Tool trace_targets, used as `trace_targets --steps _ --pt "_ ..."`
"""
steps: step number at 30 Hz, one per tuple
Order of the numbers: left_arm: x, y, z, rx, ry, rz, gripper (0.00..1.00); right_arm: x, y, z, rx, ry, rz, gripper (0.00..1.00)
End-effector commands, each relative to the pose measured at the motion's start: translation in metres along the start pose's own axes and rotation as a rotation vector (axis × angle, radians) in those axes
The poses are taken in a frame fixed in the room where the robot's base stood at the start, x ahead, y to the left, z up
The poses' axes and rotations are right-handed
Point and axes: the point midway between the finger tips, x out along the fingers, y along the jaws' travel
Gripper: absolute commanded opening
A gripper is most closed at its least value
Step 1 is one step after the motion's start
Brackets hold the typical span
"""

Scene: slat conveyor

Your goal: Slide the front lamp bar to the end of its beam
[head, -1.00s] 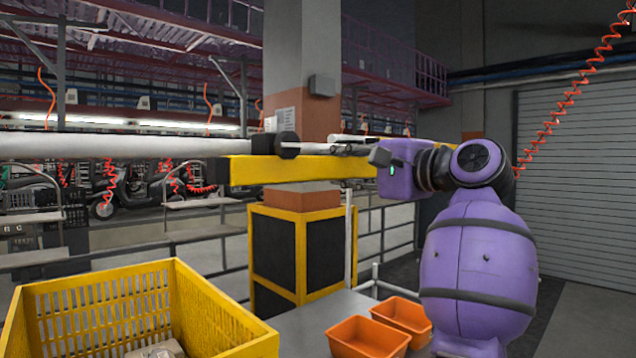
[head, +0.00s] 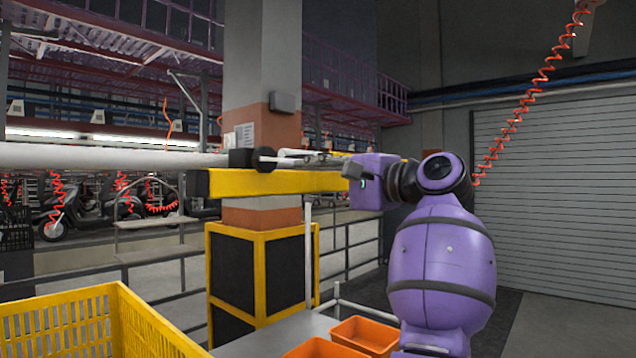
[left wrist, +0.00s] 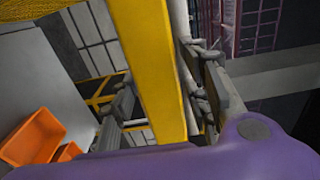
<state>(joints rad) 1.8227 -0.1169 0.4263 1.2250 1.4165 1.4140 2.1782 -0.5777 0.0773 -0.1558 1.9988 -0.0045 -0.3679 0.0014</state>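A long white lamp bar (head: 110,157) with a black end cap (head: 241,159) comes in from the left in the head view. Its cap appears just above the dark-ended yellow beam (head: 235,183). My left gripper (head: 300,158), on the purple arm, is at the beam right of the cap. In the left wrist view its fingers (left wrist: 160,98) are apart, with the yellow beam (left wrist: 150,60) between them. A pale tube (left wrist: 182,30) runs beside the beam there. Whether any finger touches the bar is unclear. My right gripper is out of view.
A yellow crate (head: 140,318) stands at lower left. Orange bins (head: 367,334) sit on a grey table (head: 265,336) below the arm. A pillar (head: 262,60) and a yellow-framed cabinet (head: 285,265) stand behind the beam. A coiled red hose (head: 527,98) hangs at upper right.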

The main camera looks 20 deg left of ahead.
Motion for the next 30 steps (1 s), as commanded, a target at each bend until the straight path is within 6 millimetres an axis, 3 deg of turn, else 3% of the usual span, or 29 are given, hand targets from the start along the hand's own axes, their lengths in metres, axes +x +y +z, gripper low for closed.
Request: trace_targets --steps 9,13,24,30 --pt "0.000 0.000 0.000 0.002 -0.001 -0.001 0.50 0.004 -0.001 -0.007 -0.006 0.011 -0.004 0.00" --pt "-0.010 0.000 -0.001 0.002 0.001 0.000 0.50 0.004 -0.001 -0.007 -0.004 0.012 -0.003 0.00" --pt "-0.084 0.000 -0.001 0.002 0.003 -0.001 0.50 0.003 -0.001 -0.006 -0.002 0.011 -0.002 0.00" --pt "-0.112 0.000 0.000 0.001 0.001 0.000 0.50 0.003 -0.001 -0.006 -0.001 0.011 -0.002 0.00"
